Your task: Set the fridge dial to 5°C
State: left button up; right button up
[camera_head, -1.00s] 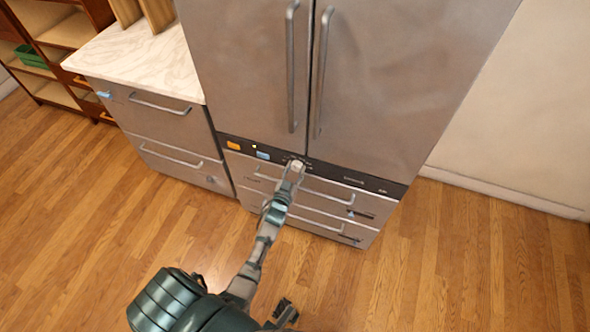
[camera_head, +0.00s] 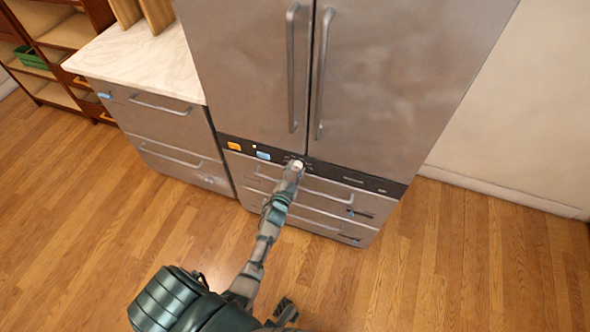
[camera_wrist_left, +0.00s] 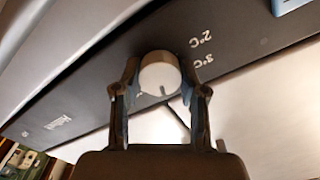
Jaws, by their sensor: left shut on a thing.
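The fridge dial (camera_wrist_left: 160,72) is a round pale knob with a small dark mark on its lower edge in the left wrist view. It sits on the dark control strip (camera_head: 350,178) below the fridge doors. My left gripper (camera_wrist_left: 160,90) is shut on the dial, one finger at each side. In the head view the left gripper (camera_head: 296,168) reaches the strip near its middle and largely covers the dial. Printed marks 2°C (camera_wrist_left: 200,38) and 3°C (camera_wrist_left: 203,62) show right of the dial, turned over. Other marks are hidden by the fingers.
Two tall door handles (camera_head: 292,70) stand above the strip. Drawer handles (camera_head: 325,195) run just below it, close to my forearm. An orange panel (camera_head: 234,146) and a blue panel (camera_head: 263,155) lie left on the strip. The wooden floor is clear.

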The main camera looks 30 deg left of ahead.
dwell(0.3)
pick_arm(q)
jog(key=o, duration=1.1)
jog(key=shift+f, duration=0.1)
jog(key=shift+o, duration=0.2)
jog(key=shift+s, duration=0.1)
jog(key=shift+s+d, duration=0.15)
jog(key=shift+s, duration=0.15)
jog(key=v, duration=1.1)
jog(key=shift+f, duration=0.1)
